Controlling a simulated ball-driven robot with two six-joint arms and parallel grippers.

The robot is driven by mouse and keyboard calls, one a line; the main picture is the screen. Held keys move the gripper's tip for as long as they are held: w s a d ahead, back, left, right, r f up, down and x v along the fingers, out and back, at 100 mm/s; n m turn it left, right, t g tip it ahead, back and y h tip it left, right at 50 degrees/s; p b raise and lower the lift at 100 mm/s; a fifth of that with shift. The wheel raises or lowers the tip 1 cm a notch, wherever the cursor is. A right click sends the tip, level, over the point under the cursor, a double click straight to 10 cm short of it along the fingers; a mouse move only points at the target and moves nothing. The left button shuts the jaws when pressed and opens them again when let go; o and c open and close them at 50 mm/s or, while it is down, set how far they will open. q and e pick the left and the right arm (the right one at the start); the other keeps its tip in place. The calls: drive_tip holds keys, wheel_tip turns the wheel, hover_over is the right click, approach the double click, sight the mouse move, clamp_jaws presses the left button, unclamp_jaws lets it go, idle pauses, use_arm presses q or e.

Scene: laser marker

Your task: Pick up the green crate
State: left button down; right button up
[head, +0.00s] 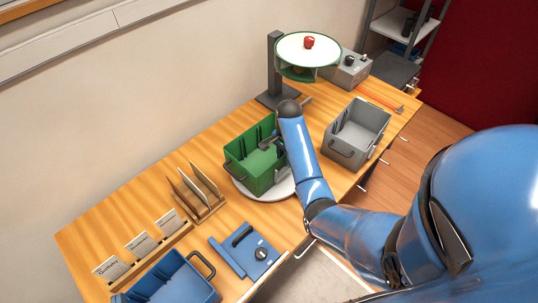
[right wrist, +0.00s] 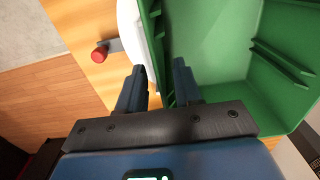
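The green crate (head: 250,176) stands upright on a round white plate (head: 279,191) on the wooden table in the head view. It is open-topped, with ribbed inner walls and a dark handle on its near-left end. My right gripper (head: 272,147) is at the crate's right long wall. In the right wrist view, the fingers of my right gripper (right wrist: 158,88) are spread, with the wall of the green crate (right wrist: 214,45) between them. One finger is inside the crate and one outside, with a gap visible. My left gripper is not in view.
A grey crate (head: 356,137) stands to the right and a blue crate (head: 177,282) at the front left. A blue device with a knob (head: 244,250), a rack of boards (head: 196,190) and a stand with a round top (head: 308,48) surround the green crate. A red knob (right wrist: 99,55) shows beside the plate.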

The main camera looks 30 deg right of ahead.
drive_tip(key=shift+w, duration=0.15)
drive_tip(key=shift+a, duration=0.2)
drive_tip(key=shift+s+a+r, duration=0.25)
drive_tip(key=shift+a, duration=0.1)
drive_tip(key=c, duration=0.5)
clamp_jaws()
drive_tip(key=shift+d+f, duration=0.1)
drive_tip(key=shift+d, duration=0.15)
drive_tip(key=shift+s+a+f, duration=0.1)
drive_tip(key=shift+s+f, duration=0.05)
